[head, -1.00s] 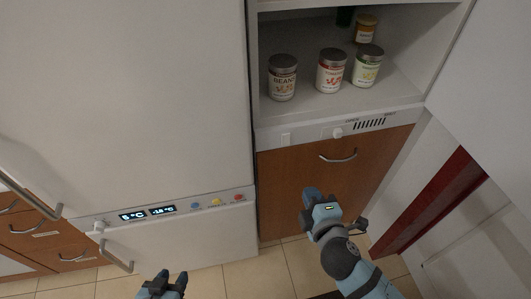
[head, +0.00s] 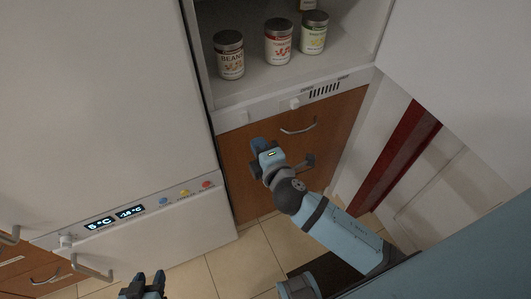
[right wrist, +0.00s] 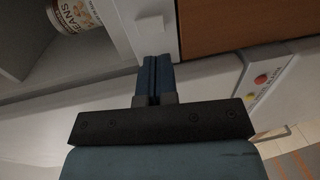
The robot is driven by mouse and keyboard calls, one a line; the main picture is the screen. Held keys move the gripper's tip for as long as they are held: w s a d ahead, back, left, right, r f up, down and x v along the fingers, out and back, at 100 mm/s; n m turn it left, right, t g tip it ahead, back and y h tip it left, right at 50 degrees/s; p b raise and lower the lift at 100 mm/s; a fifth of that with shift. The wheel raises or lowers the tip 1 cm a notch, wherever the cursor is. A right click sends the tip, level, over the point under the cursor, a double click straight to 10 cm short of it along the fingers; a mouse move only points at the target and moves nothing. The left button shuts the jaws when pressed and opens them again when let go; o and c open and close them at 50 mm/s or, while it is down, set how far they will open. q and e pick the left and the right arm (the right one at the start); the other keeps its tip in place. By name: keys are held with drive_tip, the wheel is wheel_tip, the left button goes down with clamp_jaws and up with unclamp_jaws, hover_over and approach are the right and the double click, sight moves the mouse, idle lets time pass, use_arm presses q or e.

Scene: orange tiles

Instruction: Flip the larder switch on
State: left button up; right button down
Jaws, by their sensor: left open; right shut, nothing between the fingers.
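The larder panel (head: 262,112) is a white strip below the open shelf. Its switch (head: 243,116) is a small pale plate at the panel's left end, hard to make out in the head view. In the right wrist view the switch (right wrist: 150,24) shows as a pale rectangle just beyond my fingertips; its on or off position cannot be told. My right gripper (head: 257,146) is shut and empty, in front of the wooden drawer just below the switch. It also shows shut in the right wrist view (right wrist: 154,62). My left gripper (head: 143,283) is open and empty at the bottom edge.
A white knob (head: 294,104) and a vent (head: 324,90) sit further right on the panel. Cans (head: 229,56) stand on the shelf above. A drawer handle (head: 299,127) sticks out below. The fridge (head: 105,110) with its display strip is at left; a white door (head: 455,85) is at right.

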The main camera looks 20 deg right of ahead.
sight(245, 123)
drive_tip(key=w, duration=0.5)
drive_tip(key=w+f, duration=0.1)
drive_tip(key=w, duration=0.1)
drive_tip(key=shift+w+a, duration=0.15)
drive_tip(key=shift+w, duration=0.1)
drive_tip(key=shift+w+f+b, duration=0.15)
drive_tip(key=shift+f+b, duration=0.15)
drive_tip(key=shift+b, duration=0.45)
drive_tip(key=shift+r, duration=0.3)
drive_tip(key=shift+f, duration=0.1)
